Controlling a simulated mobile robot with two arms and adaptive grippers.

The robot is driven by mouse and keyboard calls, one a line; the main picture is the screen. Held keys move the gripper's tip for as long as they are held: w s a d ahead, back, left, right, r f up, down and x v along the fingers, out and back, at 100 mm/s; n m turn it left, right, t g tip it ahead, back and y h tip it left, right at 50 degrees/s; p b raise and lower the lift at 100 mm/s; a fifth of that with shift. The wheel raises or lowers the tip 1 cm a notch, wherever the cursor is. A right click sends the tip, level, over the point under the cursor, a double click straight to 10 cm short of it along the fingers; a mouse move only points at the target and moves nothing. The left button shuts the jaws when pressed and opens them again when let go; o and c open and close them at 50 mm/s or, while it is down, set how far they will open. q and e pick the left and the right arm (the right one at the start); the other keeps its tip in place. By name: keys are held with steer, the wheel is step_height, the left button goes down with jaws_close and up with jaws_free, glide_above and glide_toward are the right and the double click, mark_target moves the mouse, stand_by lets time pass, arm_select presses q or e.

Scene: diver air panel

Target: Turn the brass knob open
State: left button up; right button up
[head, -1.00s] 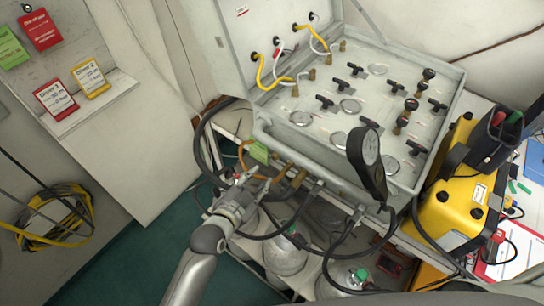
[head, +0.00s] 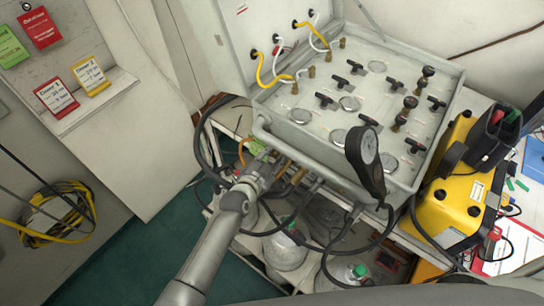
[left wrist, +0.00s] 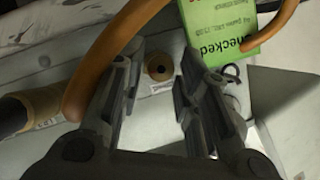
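My left gripper (head: 266,166) is at the front edge of the grey air panel (head: 330,158), near its left corner. In the left wrist view the gripper (left wrist: 158,88) is open, with its two fingers apart. A small round brass-brown knob (left wrist: 159,66) with a dark centre shows between the fingertips, seen end-on. I cannot tell whether the fingers touch it. In the head view the gripper hides this knob. A green tag marked "Checked" (left wrist: 225,22) hangs just right of the fingertips. My right gripper is not in view.
An orange hose (left wrist: 103,55) curves close past the left finger. A brass-coloured cylinder (left wrist: 40,103) lies farther left. Black hoses and gas cylinders (head: 285,250) are below. A yellow case (head: 450,205) is at right.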

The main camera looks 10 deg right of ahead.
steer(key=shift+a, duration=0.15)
arm_select(q)
steer(key=shift+c, duration=0.8)
jaws_close()
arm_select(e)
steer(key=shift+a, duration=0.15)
